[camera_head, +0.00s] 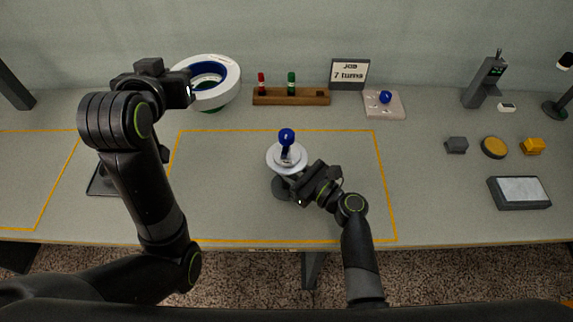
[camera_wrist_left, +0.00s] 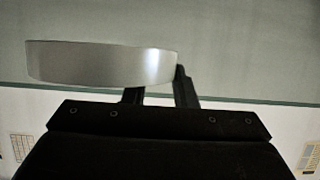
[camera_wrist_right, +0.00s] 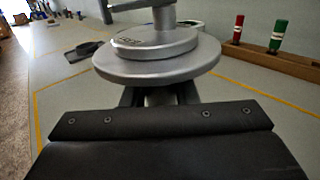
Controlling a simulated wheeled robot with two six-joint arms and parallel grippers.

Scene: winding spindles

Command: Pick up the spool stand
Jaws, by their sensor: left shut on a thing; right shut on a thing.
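A grey spindle stand (camera_head: 287,158) with a round disc, a crank and a blue knob is upright over a dark round foot (camera_head: 281,188) in the middle of the table. My right gripper (camera_head: 300,182) is shut on its post below the disc. The right wrist view shows the disc (camera_wrist_right: 156,62) just above the fingers, which hide most of the post. My left gripper (camera_head: 190,90) is at the near left edge of a large white ring (camera_head: 226,95) with blue and green inside. In the left wrist view, a pale curved band (camera_wrist_left: 100,65), seemingly this ring, lies at its fingers.
A wooden rack (camera_head: 290,97) with red and green markers, a sign (camera_head: 348,74) and a pad with a blue ball (camera_head: 384,104) stand at the back. A dark flat plate (camera_head: 101,185) is partly behind my left arm. Small blocks and a tablet (camera_head: 519,193) lie right.

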